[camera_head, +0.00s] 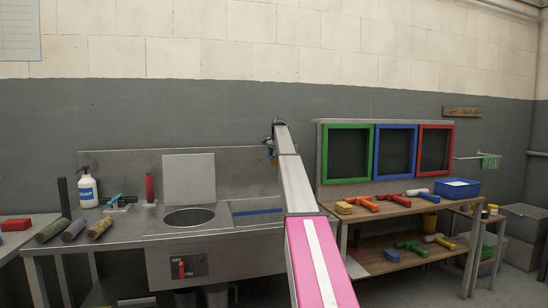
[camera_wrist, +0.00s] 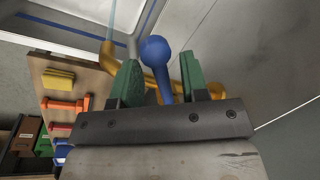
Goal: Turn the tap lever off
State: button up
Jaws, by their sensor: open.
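A blue lever with a round knob (camera_wrist: 156,50) shows in the wrist view, with its stem between my two green fingers. A curved brass-coloured tap pipe (camera_wrist: 110,54) passes behind it. My gripper (camera_wrist: 160,78) is open, with one finger on each side of the lever; I cannot tell if either touches it. In the head view my arm reaches to the back wall above the steel sink counter (camera_head: 150,228), and its far end hides most of the tap. A small blue bit of the lever (camera_head: 269,152) seems to show there.
A red switch lever (camera_head: 182,268) marked OFF sits on the sink front. A round basin (camera_head: 189,218) and a soap bottle (camera_head: 88,187) are left of my arm. A wooden bench (camera_head: 385,208) with coloured pipe pieces stands right. Steel panels close in behind the tap.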

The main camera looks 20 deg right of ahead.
grip_shut()
jog(key=shift+w+a+m+h, duration=0.3)
jog(key=shift+w+m, duration=0.6)
jog(key=shift+m, duration=0.45)
jog(key=shift+w+a+m+h, duration=0.25)
jog(key=shift+w+a+m, duration=0.1)
jog(key=shift+w+m, duration=0.8)
jog(key=shift+w+a+m+h, duration=0.3)
jog(key=shift+w+m, duration=0.4)
jog(key=shift+m, duration=0.8)
jog(key=shift+r, duration=0.1)
grip_release()
